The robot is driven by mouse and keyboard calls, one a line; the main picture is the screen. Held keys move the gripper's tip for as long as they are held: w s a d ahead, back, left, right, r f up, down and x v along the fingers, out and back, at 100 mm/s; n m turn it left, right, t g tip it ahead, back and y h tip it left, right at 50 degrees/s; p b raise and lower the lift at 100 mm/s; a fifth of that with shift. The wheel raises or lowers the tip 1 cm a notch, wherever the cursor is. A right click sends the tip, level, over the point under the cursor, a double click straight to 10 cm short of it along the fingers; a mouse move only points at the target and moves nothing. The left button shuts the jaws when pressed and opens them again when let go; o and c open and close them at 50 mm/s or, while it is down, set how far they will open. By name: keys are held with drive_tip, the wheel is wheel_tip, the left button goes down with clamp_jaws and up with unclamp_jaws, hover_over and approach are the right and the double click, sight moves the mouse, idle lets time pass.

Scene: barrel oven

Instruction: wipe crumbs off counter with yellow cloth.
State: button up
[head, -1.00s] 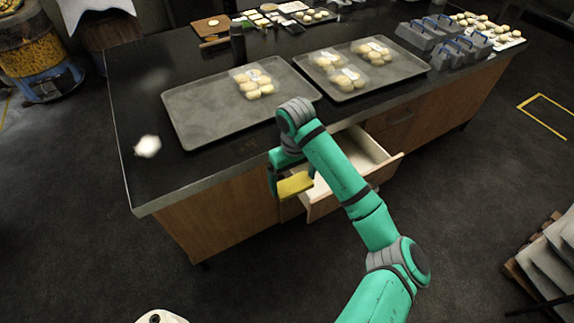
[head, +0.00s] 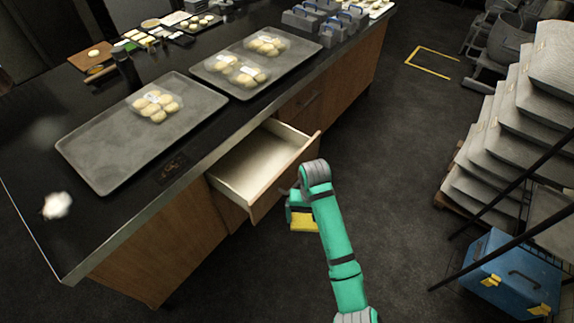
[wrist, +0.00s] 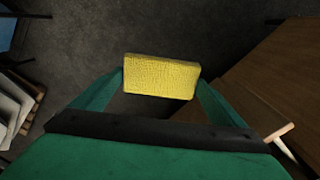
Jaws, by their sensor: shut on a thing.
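My gripper (head: 303,212) is shut on a yellow cloth (head: 304,224), a folded block that also shows between the fingers in the wrist view (wrist: 161,77). It holds the cloth in the air over the floor, just right of the open drawer and apart from the counter. The dark counter (head: 112,212) stands to the left. A small white patch (head: 57,205) lies on its near left part; I cannot tell if it is crumbs.
The open drawer (head: 262,165) juts out from the counter front and looks empty. Two grey trays (head: 105,150) with packed buns lie on the counter. Grey stacked sacks (head: 500,150) and a blue toolbox (head: 510,275) stand at the right. The floor between is clear.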

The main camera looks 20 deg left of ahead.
drive_tip(key=d+f, duration=0.1)
drive_tip(key=d+f+m, duration=0.1)
drive_tip(key=d, duration=0.1)
drive_tip(key=w+d+f+m, duration=0.1)
drive_tip(key=shift+d+f, duration=0.1)
drive_tip(key=shift+d, duration=0.3)
drive_tip(key=shift+w+d, duration=0.2)
drive_tip(key=shift+w, duration=0.05)
drive_tip(key=shift+w+a+r, duration=0.4)
drive_tip(key=shift+w+r, duration=0.05)
drive_tip(key=shift+w, duration=0.1)
